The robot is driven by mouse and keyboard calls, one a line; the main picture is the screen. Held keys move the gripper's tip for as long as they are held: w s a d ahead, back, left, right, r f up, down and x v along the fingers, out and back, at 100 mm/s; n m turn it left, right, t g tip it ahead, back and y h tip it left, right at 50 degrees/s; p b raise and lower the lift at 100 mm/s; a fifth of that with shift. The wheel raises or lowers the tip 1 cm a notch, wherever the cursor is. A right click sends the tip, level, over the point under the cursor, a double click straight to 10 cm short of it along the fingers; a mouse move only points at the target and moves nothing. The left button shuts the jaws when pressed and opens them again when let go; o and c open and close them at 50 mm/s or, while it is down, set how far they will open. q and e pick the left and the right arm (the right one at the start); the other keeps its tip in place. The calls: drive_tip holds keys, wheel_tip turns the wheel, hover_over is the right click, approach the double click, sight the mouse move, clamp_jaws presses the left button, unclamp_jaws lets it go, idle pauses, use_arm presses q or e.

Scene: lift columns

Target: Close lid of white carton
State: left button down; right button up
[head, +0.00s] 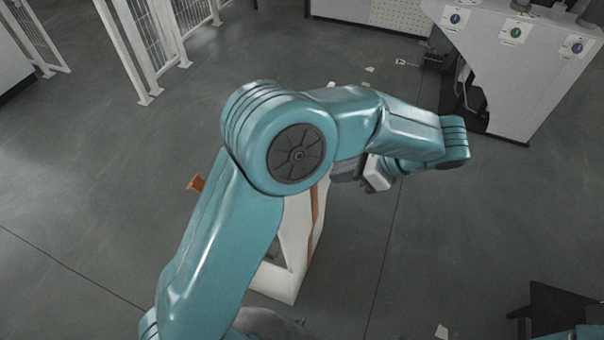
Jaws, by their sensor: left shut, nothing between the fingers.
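The white carton (288,284) stands below my left arm, which hides much of it. Its near right corner and right side show, with a brown strip (316,205) along the right edge. A dark gap near its front suggests that the top is at least partly open, but the lid's position is hidden. An orange-brown piece (196,183) sticks out left of the arm; I cannot tell if it belongs to the carton. My left gripper (344,172) is shut and empty near the carton's far right end; I cannot tell if it touches. My right gripper is not in view.
A white machine (515,75) with coloured buttons stands at the upper right. White fence panels (150,45) stand at the upper left. Small scraps (370,69) lie on the floor beyond the arm. A dark object (555,308) is at the lower right.

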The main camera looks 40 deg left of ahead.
use_arm(q)
drive_tip(key=a+r+p+x, duration=0.1)
drive_tip(key=x, duration=1)
drive_tip(key=shift+s+a+r+p, duration=0.15)
drive_tip(key=shift+a+r+p, duration=0.2)
drive_tip(key=shift+r, duration=0.05)
drive_tip(key=shift+s+a, duration=0.1)
